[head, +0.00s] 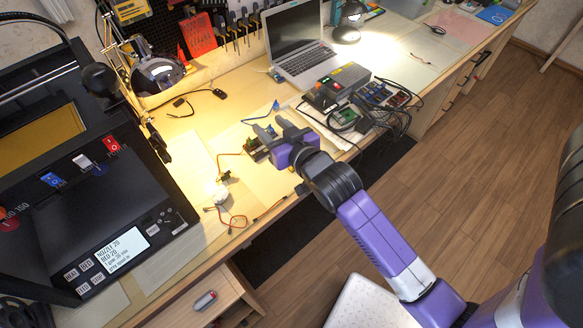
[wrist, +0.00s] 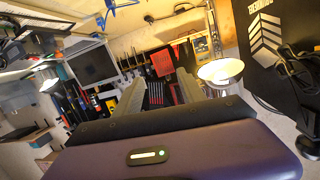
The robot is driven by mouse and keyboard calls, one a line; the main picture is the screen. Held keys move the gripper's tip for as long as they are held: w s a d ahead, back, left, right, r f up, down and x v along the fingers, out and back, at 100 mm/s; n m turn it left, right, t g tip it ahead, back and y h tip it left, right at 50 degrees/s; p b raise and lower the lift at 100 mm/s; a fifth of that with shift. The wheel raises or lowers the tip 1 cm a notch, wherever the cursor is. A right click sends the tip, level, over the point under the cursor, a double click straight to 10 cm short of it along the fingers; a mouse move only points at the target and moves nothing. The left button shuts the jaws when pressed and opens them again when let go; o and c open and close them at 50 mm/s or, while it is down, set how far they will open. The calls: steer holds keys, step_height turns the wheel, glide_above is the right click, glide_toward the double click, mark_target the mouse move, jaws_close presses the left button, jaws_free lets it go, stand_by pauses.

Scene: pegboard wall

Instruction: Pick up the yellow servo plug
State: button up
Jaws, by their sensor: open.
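I cannot make out the yellow servo plug for certain in either view. Thin red and orange wires (head: 238,219) lie near the front edge of the workbench in the head view, beside a small pale, brightly lit part (head: 220,193). My gripper (head: 271,127) is over the bench, to the upper right of these wires, and hides part of the bench behind it. Its two fingers are apart with nothing between them. In the wrist view my gripper (wrist: 160,88) points toward the tool wall, and the wires are not visible there.
A large black 3D printer (head: 105,215) fills the left. A laptop (head: 300,50), a grey box (head: 343,82) and circuit boards with black cables (head: 375,105) stand to the right. A desk lamp (head: 348,22) is behind. Bare bench (head: 185,150) lies between printer and gripper.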

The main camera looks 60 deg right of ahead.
steer(key=w+d+f+m+g, duration=0.2)
steer(key=w+d+m+g, duration=0.25)
steer(key=d, duration=0.45)
steer(key=m+g+y, duration=0.6)
steer(key=m+g, duration=0.4)
steer(key=m, duration=0.1)
glide_toward(292, 168)
steer(key=shift+w+d+f+n+t, duration=0.25)
steer(key=shift+d+f, duration=0.2)
steer(key=shift+d, duration=0.15)
step_height(292, 168, down, 2)
steer(key=shift+f+b, duration=0.2)
steer(key=shift+b, duration=0.2)
steer(key=shift+s+f+p, duration=0.1)
steer(key=shift+f+p, duration=0.35)
steer(key=shift+f, duration=2.25)
steer(key=shift+c, duration=0.5)
jaws_close()
